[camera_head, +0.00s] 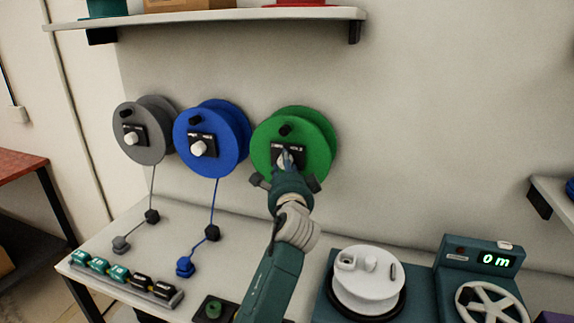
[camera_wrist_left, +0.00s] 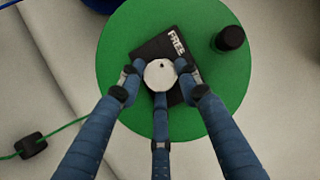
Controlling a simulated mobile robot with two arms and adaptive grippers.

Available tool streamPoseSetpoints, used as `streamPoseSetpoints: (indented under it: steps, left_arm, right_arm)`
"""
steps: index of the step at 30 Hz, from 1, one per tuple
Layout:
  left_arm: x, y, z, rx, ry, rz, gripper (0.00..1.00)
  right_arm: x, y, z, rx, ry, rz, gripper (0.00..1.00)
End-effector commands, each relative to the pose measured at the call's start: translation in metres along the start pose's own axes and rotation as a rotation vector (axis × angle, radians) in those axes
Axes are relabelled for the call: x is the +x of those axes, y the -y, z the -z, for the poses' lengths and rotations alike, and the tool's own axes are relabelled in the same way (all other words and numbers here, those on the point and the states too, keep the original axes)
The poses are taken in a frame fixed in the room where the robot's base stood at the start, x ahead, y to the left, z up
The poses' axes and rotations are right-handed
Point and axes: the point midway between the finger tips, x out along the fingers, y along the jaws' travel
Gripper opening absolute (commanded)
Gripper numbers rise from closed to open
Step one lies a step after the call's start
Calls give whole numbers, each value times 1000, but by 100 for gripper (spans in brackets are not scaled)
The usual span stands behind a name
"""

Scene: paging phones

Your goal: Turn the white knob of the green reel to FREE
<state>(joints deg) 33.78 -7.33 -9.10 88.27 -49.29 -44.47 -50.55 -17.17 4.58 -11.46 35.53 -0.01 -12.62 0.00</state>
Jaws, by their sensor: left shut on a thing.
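The green reel (camera_head: 316,138) hangs on the wall, rightmost of three reels; it fills the middle of the left wrist view (camera_wrist_left: 125,55). Its white knob (camera_wrist_left: 160,75) sits on a black plate (camera_wrist_left: 150,50). The word FREE shows at one end of the plate; the other end is partly hidden by a finger. A small dark mark on the knob lies on the side toward FREE. My left gripper (camera_head: 287,164) is shut on the knob, its three blue fingers (camera_wrist_left: 160,88) around it. In the head view the gripper mostly hides the knob. My right gripper is not in view.
A black crank handle (camera_wrist_left: 230,38) sticks out of the green reel near the knob. A blue reel (camera_head: 226,125) and a grey reel (camera_head: 158,105) hang to the left. A white drum (camera_head: 368,283) and a meter reading 0 m (camera_head: 497,260) stand on the bench.

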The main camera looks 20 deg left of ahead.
Motion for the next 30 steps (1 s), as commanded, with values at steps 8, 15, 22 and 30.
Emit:
streamPoseSetpoints:
  steps: [8, 15, 22, 30]
  left_arm:
    - [2, 10, -6, -6, 10, 15, 7]
    - [2, 9, -5, -5, 9, 14, 50]
    - [1, 5, -4, -3, 6, 8, 50]
    - [0, 2, -2, -3, 3, 3, 50]
  right_arm:
    - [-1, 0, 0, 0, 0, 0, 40]
    - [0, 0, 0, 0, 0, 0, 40]
    - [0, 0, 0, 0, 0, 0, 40]
    - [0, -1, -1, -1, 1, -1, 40]
